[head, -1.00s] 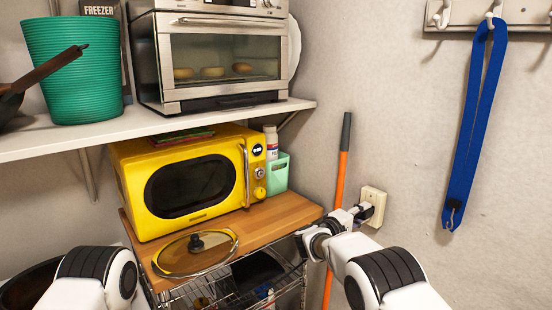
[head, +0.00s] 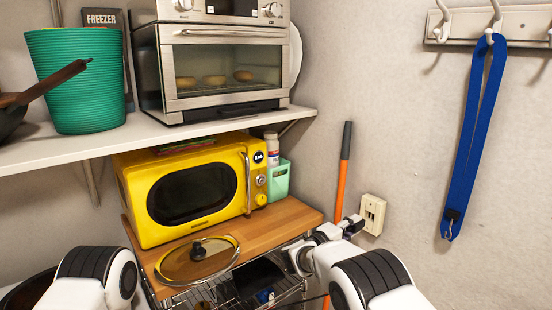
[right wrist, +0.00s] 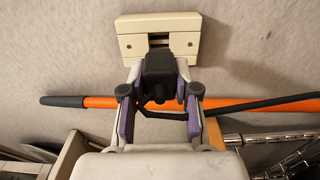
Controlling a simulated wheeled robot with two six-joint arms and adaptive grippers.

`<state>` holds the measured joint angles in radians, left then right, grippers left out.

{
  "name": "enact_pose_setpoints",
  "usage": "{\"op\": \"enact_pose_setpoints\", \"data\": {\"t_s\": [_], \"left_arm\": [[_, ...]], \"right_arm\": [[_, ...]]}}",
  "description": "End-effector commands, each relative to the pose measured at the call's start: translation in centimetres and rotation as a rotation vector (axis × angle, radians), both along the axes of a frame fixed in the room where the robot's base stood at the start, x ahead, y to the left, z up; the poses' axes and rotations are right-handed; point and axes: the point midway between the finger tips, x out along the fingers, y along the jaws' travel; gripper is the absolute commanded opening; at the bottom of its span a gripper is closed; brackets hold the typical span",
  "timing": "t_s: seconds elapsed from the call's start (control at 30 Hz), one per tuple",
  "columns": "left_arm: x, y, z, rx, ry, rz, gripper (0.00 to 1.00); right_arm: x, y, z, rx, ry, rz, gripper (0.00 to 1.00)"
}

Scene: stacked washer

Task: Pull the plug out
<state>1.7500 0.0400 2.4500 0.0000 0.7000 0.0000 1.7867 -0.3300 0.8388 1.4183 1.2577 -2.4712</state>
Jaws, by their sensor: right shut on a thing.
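The black plug (right wrist: 158,76) is between the purple-padded fingers of my right gripper (right wrist: 158,92) in the right wrist view. The right gripper (head: 350,226) is shut on it. The cream wall outlet (right wrist: 159,38) is just beyond the plug, and a dark socket opening shows on its face. In the head view the outlet (head: 373,213) stands clear on the wall, with a small gap between it and the gripper. The plug looks apart from the outlet. A black cord (right wrist: 250,103) runs from the plug to the right. My left gripper is out of view.
An orange pole (head: 342,180) leans on the wall beside the right gripper. A yellow microwave (head: 190,190) and a glass lid (head: 197,259) sit on the wooden cart top (head: 285,220). A blue strap (head: 470,140) hangs at right. The wall between is bare.

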Motion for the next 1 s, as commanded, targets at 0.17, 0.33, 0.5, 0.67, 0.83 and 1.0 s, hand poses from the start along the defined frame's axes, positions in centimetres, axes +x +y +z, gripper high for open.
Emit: {"op": "enact_pose_setpoints", "data": {"t_s": [0.17,0.33,0.5,0.67,0.83,1.0], "left_arm": [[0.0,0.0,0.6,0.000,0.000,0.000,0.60],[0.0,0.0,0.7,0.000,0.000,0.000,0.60],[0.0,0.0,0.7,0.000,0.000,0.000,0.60],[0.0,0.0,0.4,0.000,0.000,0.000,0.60],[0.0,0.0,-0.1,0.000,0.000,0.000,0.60],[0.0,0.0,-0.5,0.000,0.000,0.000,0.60]], "right_arm": [[-0.5,0.5,0.2,-0.001,-0.001,-0.001,0.00],[-0.7,0.8,0.1,-0.001,-0.001,-0.001,0.00],[-0.7,0.8,0.0,-0.001,-0.001,-0.001,0.00],[-0.6,0.2,0.4,-0.001,-0.002,-0.010,0.00],[-2.5,-3.3,-2.7,-0.004,0.008,-0.011,0.00],[-6.7,-5.9,-6.6,-0.005,0.013,0.117,0.00]]}}
